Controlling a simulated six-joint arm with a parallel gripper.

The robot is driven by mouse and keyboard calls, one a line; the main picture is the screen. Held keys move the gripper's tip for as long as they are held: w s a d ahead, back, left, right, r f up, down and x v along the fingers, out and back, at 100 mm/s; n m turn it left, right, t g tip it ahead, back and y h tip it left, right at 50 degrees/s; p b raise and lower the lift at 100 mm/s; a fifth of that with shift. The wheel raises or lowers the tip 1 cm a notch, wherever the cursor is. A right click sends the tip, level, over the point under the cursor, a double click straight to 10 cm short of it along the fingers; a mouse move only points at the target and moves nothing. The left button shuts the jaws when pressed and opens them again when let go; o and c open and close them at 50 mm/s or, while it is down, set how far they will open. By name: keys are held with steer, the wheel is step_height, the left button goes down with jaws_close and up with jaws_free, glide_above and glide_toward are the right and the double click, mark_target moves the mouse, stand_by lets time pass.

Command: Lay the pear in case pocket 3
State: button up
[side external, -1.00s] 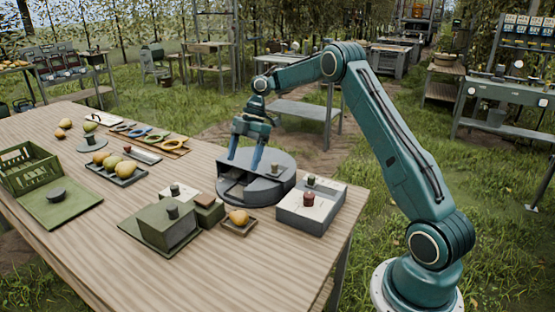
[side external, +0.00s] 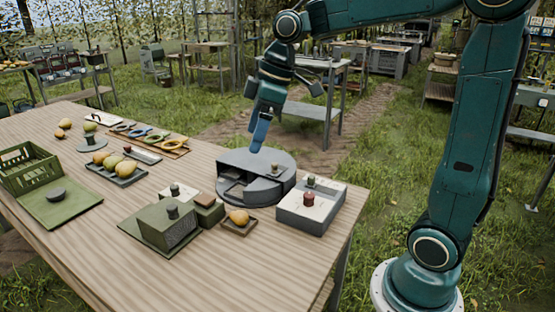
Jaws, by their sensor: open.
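The round grey case (side external: 283,163) stands near the table's far edge. Dark open compartments show on its left front side, and a small knob stands on its top. I cannot read any pocket numbers or see to the bottom of the pockets. A yellow-orange pear (side external: 238,216) lies in a small brown tray in front of the case. My gripper (side external: 257,150) is open above the back of the case, its fingers pointing down and nearly lined up in this view. No fruit shows between them. I cannot tell whether the fingertips clear the case top.
A grey box (side external: 300,221) with a red knob stands right of the case. A green box (side external: 160,232) and a small brown box (side external: 208,213) stand to the left. A dark tray (side external: 127,181) of fruit and a green crate (side external: 50,176) lie farther left.

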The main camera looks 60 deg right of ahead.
steer(key=s+a+f+m+t+h, duration=0.1)
steer(key=s+m, duration=0.6)
steer(key=s, duration=1.2)
steer(key=shift+f+t+h, duration=0.6)
steer(key=shift+f+t, duration=0.2)
steer(key=shift+o, duration=0.4)
